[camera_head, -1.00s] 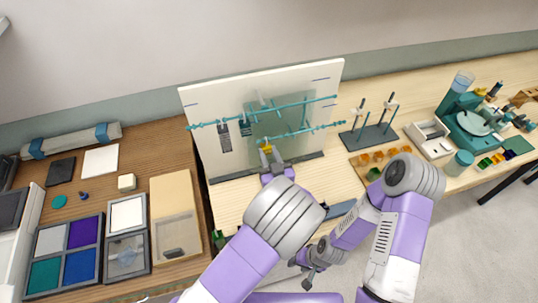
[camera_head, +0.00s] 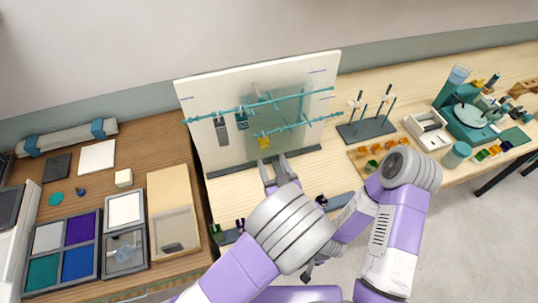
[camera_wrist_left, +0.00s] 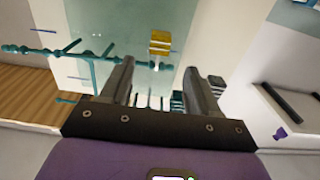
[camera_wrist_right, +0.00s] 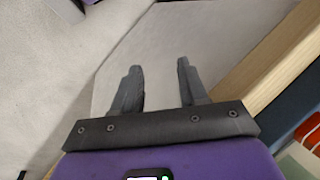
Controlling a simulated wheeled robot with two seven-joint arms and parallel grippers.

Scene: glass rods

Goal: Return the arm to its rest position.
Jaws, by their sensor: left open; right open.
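My left gripper (camera_head: 274,160) is open and empty in front of the white upright board (camera_head: 203,150), just below a yellow piece (camera_head: 263,142) that hangs at the lower teal rod (camera_head: 300,125). In the left wrist view the open fingers (camera_wrist_left: 160,72) point toward the board, and the yellow piece (camera_wrist_left: 160,43) is beyond them, with a visible gap. My right gripper (camera_wrist_right: 158,68) is open and empty, with pale floor behind its fingers. In the head view it is low at the front, mostly hidden by my arms.
Two dark tags (camera_head: 222,130) hang from the upper rod (camera_head: 260,104). A stand with posts (camera_head: 367,128) and an amber-block tray (camera_head: 380,152) stand to the right. A wooden side table (camera_head: 150,180) with colored trays (camera_head: 62,250) lies left. A table edge shows near my right gripper.

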